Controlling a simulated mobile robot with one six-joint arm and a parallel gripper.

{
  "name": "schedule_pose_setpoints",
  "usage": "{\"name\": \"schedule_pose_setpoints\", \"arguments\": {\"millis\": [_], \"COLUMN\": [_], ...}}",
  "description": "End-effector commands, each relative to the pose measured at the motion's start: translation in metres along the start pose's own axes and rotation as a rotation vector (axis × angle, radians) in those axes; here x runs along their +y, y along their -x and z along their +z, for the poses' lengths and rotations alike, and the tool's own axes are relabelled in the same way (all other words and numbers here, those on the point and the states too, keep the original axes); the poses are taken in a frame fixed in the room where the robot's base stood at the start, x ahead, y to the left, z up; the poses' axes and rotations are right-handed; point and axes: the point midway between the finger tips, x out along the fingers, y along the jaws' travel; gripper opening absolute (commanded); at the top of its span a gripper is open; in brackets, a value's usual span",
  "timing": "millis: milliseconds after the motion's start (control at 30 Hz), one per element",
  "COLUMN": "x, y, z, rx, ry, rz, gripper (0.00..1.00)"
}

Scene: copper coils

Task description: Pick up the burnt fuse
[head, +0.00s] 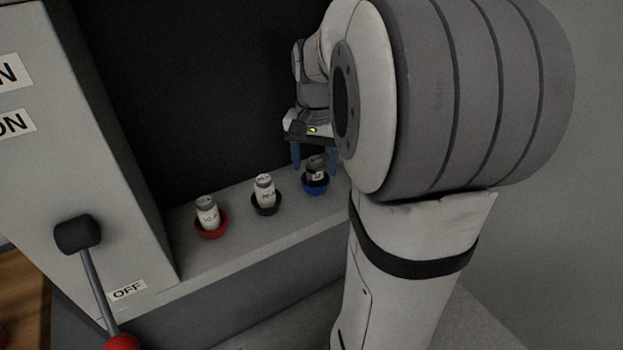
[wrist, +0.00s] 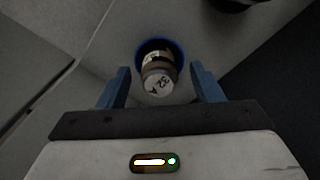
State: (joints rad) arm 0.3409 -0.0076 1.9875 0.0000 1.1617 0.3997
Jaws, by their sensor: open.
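Three fuses stand in coloured round holders on a grey ledge. The fuse in the blue holder (head: 316,187) is dark and blackened (head: 316,168), which sets it apart as the burnt one. The other two fuses, in the red holder (head: 211,230) and the black holder (head: 266,207), are whitish. My gripper (head: 314,160) is open and empty, above and around the burnt fuse. In the wrist view the burnt fuse (wrist: 158,80) shows its labelled end between the two blue fingers of my gripper (wrist: 160,84), with a gap on each side. The blue holder (wrist: 160,44) shows behind it.
A lever with a black grip (head: 77,234) and a red ball (head: 122,342) is on the grey cabinet at the left, near an OFF label (head: 127,290). A dark panel (head: 200,80) stands behind the ledge. Part of the black holder (wrist: 232,4) shows in the wrist view.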

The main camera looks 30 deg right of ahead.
Motion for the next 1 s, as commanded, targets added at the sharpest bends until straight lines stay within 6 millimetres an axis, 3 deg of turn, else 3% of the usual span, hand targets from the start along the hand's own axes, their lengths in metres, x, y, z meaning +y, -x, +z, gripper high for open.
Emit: {"name": "schedule_pose_setpoints", "arguments": {"millis": [100,333,900,1000], "x": [0.0012,0.0019,0.0024,0.0024], "y": [-0.0171,-0.0167,-0.0165,-0.0164], "z": [-0.0003,-0.0010,-0.0012,-0.0012], "rx": [-0.002,0.000,0.000,0.000], "ry": [-0.003,-0.005,-0.006,-0.007], "rz": [0.001,0.000,0.000,0.000], "gripper": [0.60,0.60,0.13,0.11]}}
